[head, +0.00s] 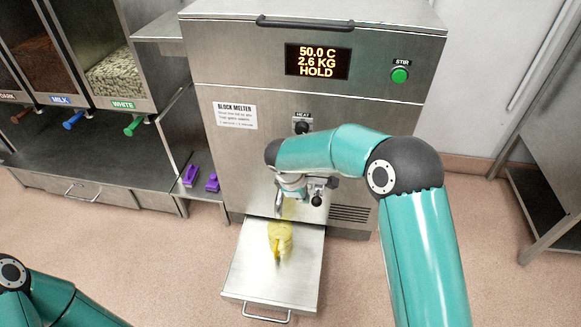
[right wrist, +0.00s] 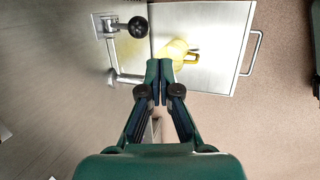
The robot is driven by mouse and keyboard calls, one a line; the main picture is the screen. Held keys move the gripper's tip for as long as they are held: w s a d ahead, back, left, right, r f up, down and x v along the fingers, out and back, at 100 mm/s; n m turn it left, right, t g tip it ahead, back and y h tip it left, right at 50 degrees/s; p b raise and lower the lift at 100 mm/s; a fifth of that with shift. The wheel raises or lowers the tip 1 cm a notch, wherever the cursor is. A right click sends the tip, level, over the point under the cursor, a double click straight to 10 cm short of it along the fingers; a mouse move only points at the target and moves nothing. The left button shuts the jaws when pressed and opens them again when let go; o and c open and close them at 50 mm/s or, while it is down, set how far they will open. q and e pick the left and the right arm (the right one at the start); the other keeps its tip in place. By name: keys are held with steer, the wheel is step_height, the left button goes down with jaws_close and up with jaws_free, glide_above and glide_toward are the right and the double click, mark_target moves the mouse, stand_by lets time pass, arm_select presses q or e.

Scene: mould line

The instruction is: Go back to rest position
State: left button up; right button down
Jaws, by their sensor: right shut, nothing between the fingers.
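My right gripper (head: 279,208) hangs in front of the block melter (head: 265,165), above the pull-out shelf. In the right wrist view its fingertips (right wrist: 160,68) are together with nothing between them. A yellow jug (head: 281,241) stands on the steel shelf (head: 262,278), just below the gripper in the head view. The jug (right wrist: 178,50) also shows beyond the fingertips in the right wrist view, and I see no grip on it. Of my left arm only a teal part shows at the lower left; its gripper is out of the picture.
The melter's display (head: 318,62) reads 50.0 C, 2.6 KG, HOLD. A black-knobbed lever (right wrist: 138,27) sits beside the gripper. Bins with coloured handles, including a green one (head: 135,126), and purple items (head: 191,175) are at left. A steel table (head: 548,200) stands at right.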

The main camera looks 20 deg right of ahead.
steer(key=s+d+f+m+g+y, duration=0.2)
steer(key=s+f+g, duration=0.2)
steer(key=s+f, duration=0.95)
steer(key=s+a+f+m+y, duration=0.25)
steer(key=s+a+m, duration=0.25)
steer(key=s, duration=0.4)
steer(key=s+a+f+m+y, duration=0.2)
steer(key=s+a+m+y, duration=0.3)
steer(key=s, duration=0.4)
steer(key=w+r+m+t+h+p, duration=0.2)
steer(key=w+r+p, duration=0.1)
steer(key=r+p, duration=2.6)
steer(key=shift+r+p, duration=0.3)
steer(key=shift+p, duration=0.2)
steer(key=shift+w, duration=0.1)
